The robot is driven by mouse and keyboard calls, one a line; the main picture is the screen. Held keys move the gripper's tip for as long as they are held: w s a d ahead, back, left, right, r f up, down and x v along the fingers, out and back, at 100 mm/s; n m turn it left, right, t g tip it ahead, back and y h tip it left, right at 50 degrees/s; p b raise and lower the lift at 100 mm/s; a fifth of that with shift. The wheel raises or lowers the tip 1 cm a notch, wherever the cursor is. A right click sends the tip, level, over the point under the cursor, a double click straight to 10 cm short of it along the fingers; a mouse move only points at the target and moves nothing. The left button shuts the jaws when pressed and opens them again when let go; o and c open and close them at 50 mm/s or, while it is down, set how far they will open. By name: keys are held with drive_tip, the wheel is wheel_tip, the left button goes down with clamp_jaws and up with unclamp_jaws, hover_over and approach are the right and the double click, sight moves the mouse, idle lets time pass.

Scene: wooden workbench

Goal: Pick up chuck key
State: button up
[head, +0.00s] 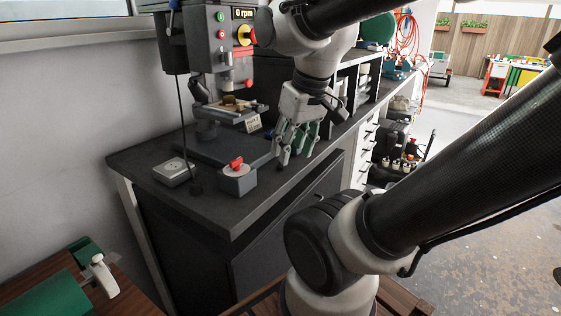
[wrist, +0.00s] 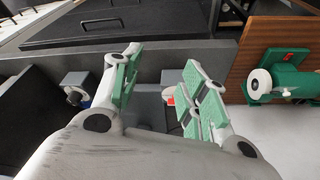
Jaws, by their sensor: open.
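I cannot clearly make out a chuck key in either view. A thin dark cord hangs down the left of the grey drill press (head: 210,60) to a small dark piece (head: 196,187) on the bench, too small to identify. My gripper (head: 298,146) is open and empty, with green-padded fingers, pointing down over the bench to the right of the press. In the wrist view my gripper (wrist: 163,65) has its fingers apart. A grey box with a red knob (head: 237,178) stands left of it on the bench.
The dark workbench top (head: 140,157) has bare room at its left and front. A pale square box (head: 174,172) lies near its left end. Shelving (head: 347,85) stands behind my gripper. In the wrist view a green vise-like tool (wrist: 285,78) sits at right by a wooden surface.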

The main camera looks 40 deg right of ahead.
drive_tip(key=w+d+f+m+g, duration=0.3)
drive_tip(key=w+d+m, duration=0.1)
drive_tip(key=w+d, duration=0.1)
drive_tip(key=m+y, duration=0.2)
drive_tip(key=m, duration=0.7)
approach(281, 165)
drive_tip(key=shift+s+a+f+g, duration=0.2)
drive_tip(key=shift+s+f+g, duration=0.1)
drive_tip(key=shift+s+f, duration=0.75)
drive_tip(key=w+m, duration=0.1)
drive_tip(key=m, duration=0.4)
drive_tip(key=w+m, duration=0.1)
drive_tip(key=m, duration=0.2)
drive_tip(key=shift+w+r+m, duration=0.3)
drive_tip(key=shift+r, duration=0.05)
drive_tip(key=f, duration=0.4)
drive_tip(key=a+f, duration=0.1)
drive_tip(key=f, duration=0.2)
drive_tip(key=shift+w, duration=0.2)
clamp_jaws()
